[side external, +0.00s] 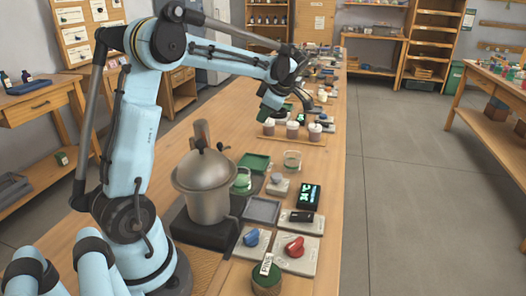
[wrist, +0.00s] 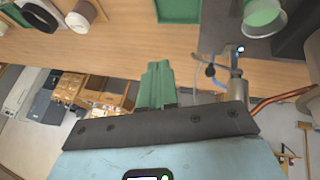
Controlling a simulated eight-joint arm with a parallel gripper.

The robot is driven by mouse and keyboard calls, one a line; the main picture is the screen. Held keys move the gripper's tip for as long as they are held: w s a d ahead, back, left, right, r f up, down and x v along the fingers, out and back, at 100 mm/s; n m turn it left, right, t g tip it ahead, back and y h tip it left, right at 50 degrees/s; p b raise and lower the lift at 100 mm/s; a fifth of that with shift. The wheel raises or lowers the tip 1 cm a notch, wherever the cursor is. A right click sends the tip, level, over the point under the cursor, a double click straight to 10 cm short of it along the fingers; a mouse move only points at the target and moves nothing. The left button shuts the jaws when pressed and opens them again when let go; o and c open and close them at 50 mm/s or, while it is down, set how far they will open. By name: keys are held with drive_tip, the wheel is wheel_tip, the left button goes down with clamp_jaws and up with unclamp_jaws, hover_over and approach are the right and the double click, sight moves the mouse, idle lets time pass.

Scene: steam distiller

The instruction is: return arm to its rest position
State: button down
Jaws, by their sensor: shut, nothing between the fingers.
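My pale blue arm reaches from its base at the lower left over the long wooden bench, with its elbow raised high. My gripper (side external: 272,112) hangs above the bench near the row of brown jars (side external: 293,130) in the side view, apart from them. In the wrist view, the green fingers of my gripper (wrist: 158,68) are together with nothing between them. The metal distiller pot (side external: 208,190) stands upright on a dark base beside my arm. Its lid and top knob are visible.
Near the pot are a green tray (side external: 254,163), a glass beaker (side external: 292,160), a grey tray (side external: 262,210), a lit display (side external: 309,196), a blue knob (side external: 251,237), a red knob (side external: 295,246) and a labelled green-topped pot (side external: 266,279). Open floor (side external: 400,210) lies right of the bench.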

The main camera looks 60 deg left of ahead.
drive_tip(key=s+d+f+m+t+h, duration=0.1)
drive_tip(key=s+d+m+t+h, duration=0.2)
drive_tip(key=d+m, duration=0.9)
drive_tip(key=s+d+f+m+t+h, duration=0.1)
drive_tip(key=s+d+m+t+h, duration=0.2)
drive_tip(key=d+m, duration=1)
drive_tip(key=s+m+t, duration=0.2)
drive_tip(key=s, duration=0.2)
drive_tip(key=shift+s+d+m+t, duration=0.2)
drive_tip(key=shift+d+m+t, duration=0.1)
drive_tip(key=shift+m, duration=0.1)
